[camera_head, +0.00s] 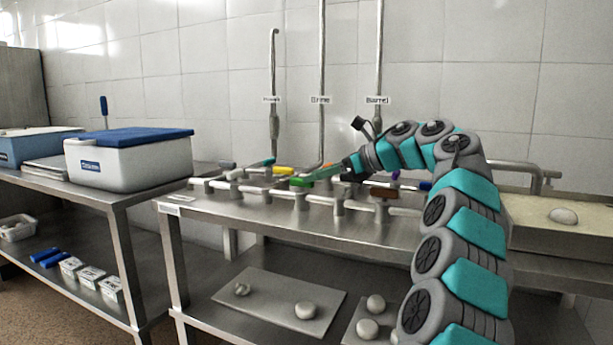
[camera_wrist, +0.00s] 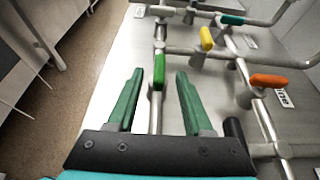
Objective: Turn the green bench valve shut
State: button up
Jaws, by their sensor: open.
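The green bench valve has a short green lever (camera_head: 301,182) on a grey pipe near the front of the steel bench. In the wrist view the green lever (camera_wrist: 158,71) lies roughly in line with the pipe it sits on. My gripper (camera_wrist: 160,74) is open, with its two green fingers spread either side of that lever's line. The lever appears between the fingertips, but I cannot tell the height gap or any contact. In the head view my gripper (camera_head: 314,177) reaches in from the right, just beside the lever.
Other valve levers stand close: yellow (camera_wrist: 206,38), teal (camera_wrist: 232,19) and orange (camera_wrist: 268,80). Pipes cross the bench (camera_head: 240,218). Upright pipes (camera_head: 322,70) rise behind. A blue-lidded white box (camera_head: 125,165) stands on the left table. A tray with dough-like lumps (camera_head: 563,216) is at right.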

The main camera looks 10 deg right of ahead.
jog(key=shift+x, duration=1.65)
jog(key=shift+r, duration=0.1)
grip_shut()
